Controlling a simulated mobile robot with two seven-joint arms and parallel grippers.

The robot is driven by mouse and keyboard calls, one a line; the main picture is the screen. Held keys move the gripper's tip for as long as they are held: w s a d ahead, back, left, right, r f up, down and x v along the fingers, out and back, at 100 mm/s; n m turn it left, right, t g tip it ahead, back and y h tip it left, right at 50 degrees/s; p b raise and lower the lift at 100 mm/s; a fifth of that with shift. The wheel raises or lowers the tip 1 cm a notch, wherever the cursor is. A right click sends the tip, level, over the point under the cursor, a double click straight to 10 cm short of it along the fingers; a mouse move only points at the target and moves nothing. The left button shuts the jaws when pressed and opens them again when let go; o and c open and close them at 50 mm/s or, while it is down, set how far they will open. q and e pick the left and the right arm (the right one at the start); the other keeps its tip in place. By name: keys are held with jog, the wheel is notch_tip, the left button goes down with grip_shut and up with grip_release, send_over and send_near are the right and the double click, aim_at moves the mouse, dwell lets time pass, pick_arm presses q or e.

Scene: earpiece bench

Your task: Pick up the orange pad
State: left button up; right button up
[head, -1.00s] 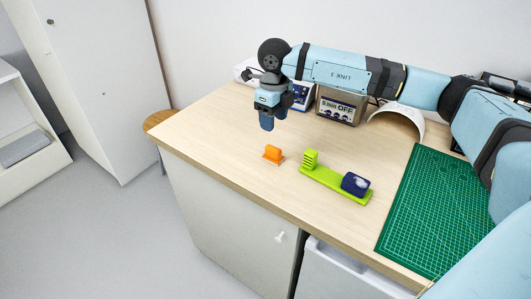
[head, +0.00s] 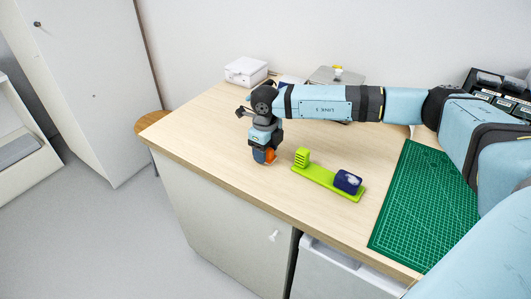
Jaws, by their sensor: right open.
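The orange pad (head: 270,156) stands on the wooden bench near its front left edge. The right jaws are open. I cannot tell whether the fingers touch the pad or straddle it fully. My left gripper is not in view.
Right of the pad is a lime green strip (head: 322,178) with a ribbed block (head: 302,157) and a dark blue piece (head: 347,182). A green cutting mat (head: 425,205) lies further right. A white box (head: 246,71) stands at the back. The bench's left part is clear.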

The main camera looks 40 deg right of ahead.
grip_shut()
notch_tip(320, 180, up, 20)
dwell(0.6)
